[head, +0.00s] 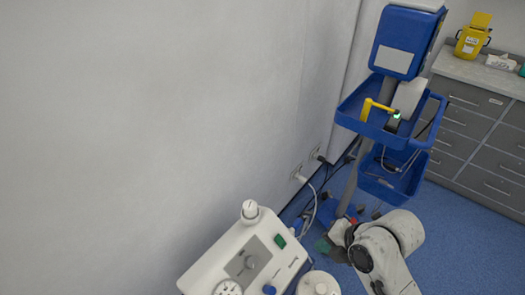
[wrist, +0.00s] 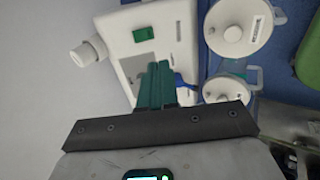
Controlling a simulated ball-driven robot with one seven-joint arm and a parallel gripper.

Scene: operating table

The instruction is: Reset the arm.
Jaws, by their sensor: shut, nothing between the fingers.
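My gripper (wrist: 158,70) is in the wrist view, with its two green fingers together and nothing between them. The fingers point toward a white medical unit (wrist: 185,15) and cover part of its panel; I cannot tell how far apart they are. In the head view my arm, in white and grey links, is at the lower right, bent beside the same white unit (head: 207,262). The dark end of the arm is small there, and its finger state is not clear.
White-lidded jars (wrist: 238,25) stand beside the unit. Grey drawers (head: 480,135) carry a yellow bin (head: 471,42). A pale wall fills the left. Cables run near the wall sockets. Blue floor is clear at right.

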